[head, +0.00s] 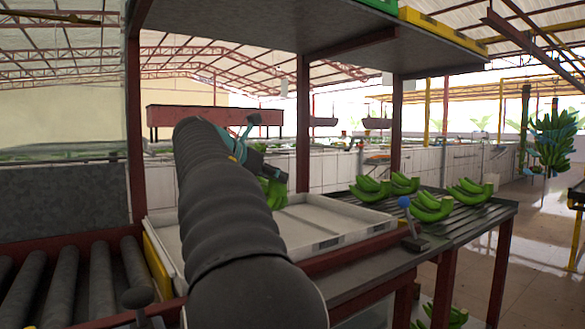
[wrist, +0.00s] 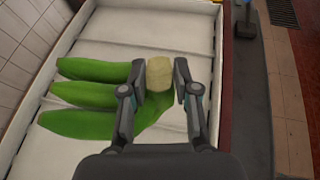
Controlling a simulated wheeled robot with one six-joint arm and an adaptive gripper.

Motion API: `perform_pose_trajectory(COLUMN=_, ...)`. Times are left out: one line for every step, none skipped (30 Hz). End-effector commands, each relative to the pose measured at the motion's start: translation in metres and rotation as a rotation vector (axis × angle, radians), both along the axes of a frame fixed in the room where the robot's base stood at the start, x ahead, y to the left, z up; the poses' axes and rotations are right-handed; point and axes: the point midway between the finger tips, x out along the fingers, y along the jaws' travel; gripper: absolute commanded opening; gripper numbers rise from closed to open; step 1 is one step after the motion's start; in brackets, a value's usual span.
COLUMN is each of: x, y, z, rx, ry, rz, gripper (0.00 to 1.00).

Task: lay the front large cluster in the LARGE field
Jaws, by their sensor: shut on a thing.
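My gripper (wrist: 160,78) is shut on the pale cut crown (wrist: 159,72) of a green banana cluster. The cluster (wrist: 88,94) has several fingers pointing left in the wrist view and lies over the white tray floor; whether it touches the floor I cannot tell. In the head view my gripper (head: 262,160) is partly hidden behind my arm, with part of the held cluster (head: 273,193) showing below it. The white tray (head: 345,240) has low walls, and faint lines cross its floor. I cannot read which field is marked LARGE.
Several green clusters lie on the dark slatted table to the right, one of them at its near side (head: 432,208). A blue-knobbed lever (head: 410,225) stands by the tray's right corner. Grey rollers (head: 60,285) run at the left. A red post (head: 303,125) and shelf rise above.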

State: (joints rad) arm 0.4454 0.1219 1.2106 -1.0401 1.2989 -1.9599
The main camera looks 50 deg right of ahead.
Motion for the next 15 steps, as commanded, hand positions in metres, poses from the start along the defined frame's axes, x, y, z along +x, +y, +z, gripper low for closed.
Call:
perform_pose_trajectory(x=0.01, y=0.009, z=0.001, rx=-0.001, ry=-0.005, rz=-0.001, gripper=0.0)
perform_pose_trajectory(x=0.015, y=0.014, z=-0.001, rx=0.0, ry=-0.007, rz=-0.007, gripper=0.0)
perform_pose_trajectory(x=0.021, y=0.022, z=-0.003, rx=-0.001, ry=-0.009, rz=-0.013, gripper=0.0)
perform_pose_trajectory(x=0.026, y=0.027, z=-0.005, rx=-0.001, ry=-0.01, rz=-0.019, gripper=0.0)
perform_pose_trajectory(x=0.031, y=0.033, z=-0.006, rx=-0.001, ry=-0.013, rz=-0.022, gripper=0.0)
perform_pose_trajectory(x=0.037, y=0.04, z=-0.008, rx=-0.002, ry=-0.014, rz=-0.029, gripper=0.0)
perform_pose_trajectory(x=0.042, y=0.046, z=-0.01, rx=-0.003, ry=-0.017, rz=-0.033, gripper=0.0)
perform_pose_trajectory(x=0.046, y=0.052, z=-0.011, rx=-0.005, ry=-0.018, rz=-0.039, gripper=0.0)
perform_pose_trajectory(x=0.052, y=0.06, z=-0.013, rx=-0.007, ry=-0.021, rz=-0.044, gripper=0.0)
perform_pose_trajectory(x=0.056, y=0.066, z=-0.015, rx=-0.008, ry=-0.023, rz=-0.049, gripper=0.0)
perform_pose_trajectory(x=0.06, y=0.072, z=-0.016, rx=-0.011, ry=-0.026, rz=-0.052, gripper=0.0)
perform_pose_trajectory(x=0.064, y=0.079, z=-0.017, rx=-0.014, ry=-0.027, rz=-0.059, gripper=0.0)
perform_pose_trajectory(x=0.067, y=0.084, z=-0.018, rx=-0.017, ry=-0.031, rz=-0.063, gripper=0.0)
perform_pose_trajectory(x=0.07, y=0.088, z=-0.019, rx=-0.018, ry=-0.032, rz=-0.065, gripper=0.0)
perform_pose_trajectory(x=0.073, y=0.095, z=-0.02, rx=-0.021, ry=-0.035, rz=-0.071, gripper=0.0)
